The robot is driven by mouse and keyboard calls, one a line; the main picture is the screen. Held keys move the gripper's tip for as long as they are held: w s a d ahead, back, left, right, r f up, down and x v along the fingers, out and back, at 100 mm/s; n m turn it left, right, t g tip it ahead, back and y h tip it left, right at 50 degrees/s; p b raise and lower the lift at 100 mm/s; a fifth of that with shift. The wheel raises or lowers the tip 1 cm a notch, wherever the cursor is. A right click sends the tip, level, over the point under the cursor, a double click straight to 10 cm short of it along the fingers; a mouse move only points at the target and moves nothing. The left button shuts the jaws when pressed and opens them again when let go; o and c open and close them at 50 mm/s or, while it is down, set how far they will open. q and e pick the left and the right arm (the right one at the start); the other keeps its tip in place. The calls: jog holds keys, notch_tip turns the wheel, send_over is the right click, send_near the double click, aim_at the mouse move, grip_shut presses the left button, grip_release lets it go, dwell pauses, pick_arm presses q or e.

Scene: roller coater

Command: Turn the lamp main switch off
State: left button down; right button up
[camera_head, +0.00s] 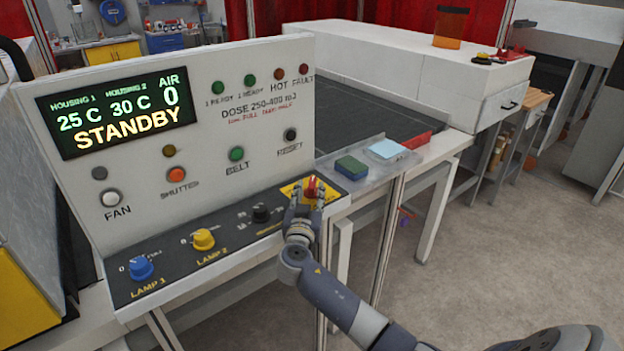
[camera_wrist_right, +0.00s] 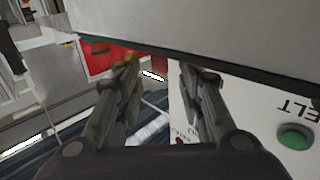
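The main switch (camera_head: 313,187) is a red handle on a yellow plate at the right end of the sloping control panel (camera_head: 125,286). My right gripper (camera_head: 304,193) is at this switch in the head view, and its fingertips partly cover the switch. The two fingers stand apart. In the right wrist view the gripper (camera_wrist_right: 158,75) shows a gap between its fingers, with nothing clearly held. I cannot tell whether a finger touches the handle, nor read the handle's exact position. The display (camera_head: 118,110) reads STANDBY. My left gripper is not in view.
Left of the switch are a black knob (camera_head: 262,213), the yellow lamp 2 knob (camera_head: 203,239) and the blue lamp 1 knob (camera_head: 141,267). Push buttons, including the green belt button (camera_head: 236,154), are on the upright panel. Floor is clear at right.

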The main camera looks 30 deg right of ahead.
aim_at(313, 177)
jog(key=p+x, duration=0.1)
jog(key=x, duration=0.2)
jog(key=shift+w+d, duration=0.2)
jog(key=shift+w, duration=0.05)
jog(key=shift+w+d, duration=0.35)
jog(key=shift+w, duration=0.05)
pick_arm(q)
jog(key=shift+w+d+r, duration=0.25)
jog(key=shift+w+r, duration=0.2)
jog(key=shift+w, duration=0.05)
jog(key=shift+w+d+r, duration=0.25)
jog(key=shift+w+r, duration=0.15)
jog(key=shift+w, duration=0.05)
pick_arm(e)
jog(key=shift+w+d, duration=0.25)
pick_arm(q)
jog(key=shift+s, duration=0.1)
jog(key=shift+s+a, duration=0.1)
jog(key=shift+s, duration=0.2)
pick_arm(e)
grip_shut()
